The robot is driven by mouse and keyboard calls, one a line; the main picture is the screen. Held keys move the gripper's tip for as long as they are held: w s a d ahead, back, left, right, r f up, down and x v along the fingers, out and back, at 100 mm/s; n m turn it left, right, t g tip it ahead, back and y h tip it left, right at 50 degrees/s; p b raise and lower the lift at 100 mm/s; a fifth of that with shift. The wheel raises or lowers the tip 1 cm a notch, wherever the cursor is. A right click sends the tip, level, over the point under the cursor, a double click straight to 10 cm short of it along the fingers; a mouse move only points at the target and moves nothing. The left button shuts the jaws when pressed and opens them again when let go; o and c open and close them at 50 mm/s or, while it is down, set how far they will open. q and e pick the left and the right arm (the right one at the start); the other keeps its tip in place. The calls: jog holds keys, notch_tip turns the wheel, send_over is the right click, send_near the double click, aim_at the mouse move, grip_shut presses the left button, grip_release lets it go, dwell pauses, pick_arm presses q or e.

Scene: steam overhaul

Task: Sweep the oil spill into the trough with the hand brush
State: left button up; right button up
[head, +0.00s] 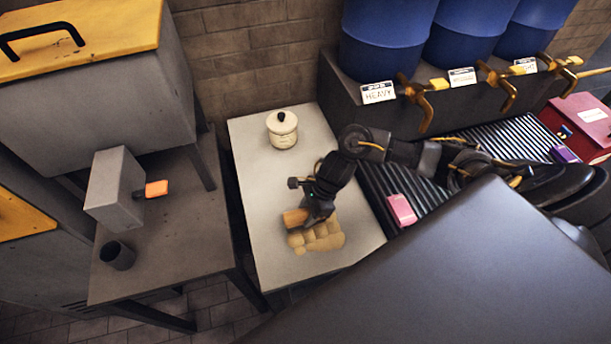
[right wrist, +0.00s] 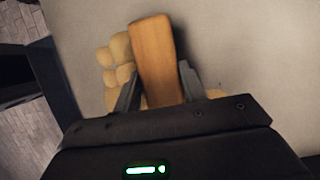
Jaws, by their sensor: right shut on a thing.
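My right gripper (head: 306,214) is over the front part of the pale bench top, with its fingers closed on the orange-brown wooden block of the hand brush (head: 294,218). In the right wrist view the brush (right wrist: 153,52) stands out between the two fingers; its bristles are hidden. Tan, lumpy patches (head: 325,240), seemingly the oil spill, lie on the bench right under and beside the brush. They also show left of the brush in the right wrist view (right wrist: 121,47). I cannot make out the trough for certain. My left gripper is not in view.
A cream lidded jar (head: 282,130) stands at the back of the pale bench (head: 255,190). A black roller conveyor (head: 385,180) with a pink box (head: 400,210) runs along its right. Blue drums (head: 383,45) with taps stand behind. A grey side table (head: 190,220) stands left.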

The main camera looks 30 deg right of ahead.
jog(key=shift+s+a, duration=0.15)
jog(key=shift+s, duration=0.45)
jog(key=shift+s+a+f+b, duration=0.1)
jog(key=shift+s+a+b, duration=0.1)
jog(key=shift+s, duration=0.55)
jog(key=shift+s+a+b, duration=0.1)
jog(key=shift+s+a, duration=0.1)
jog(key=shift+s, duration=0.55)
jog(key=shift+s, duration=0.15)
jog(key=shift+s+a, duration=0.2)
jog(key=shift+s, duration=0.45)
jog(key=shift+s+a, duration=0.15)
jog(key=shift+s, duration=0.5)
jog(key=shift+s, duration=0.15)
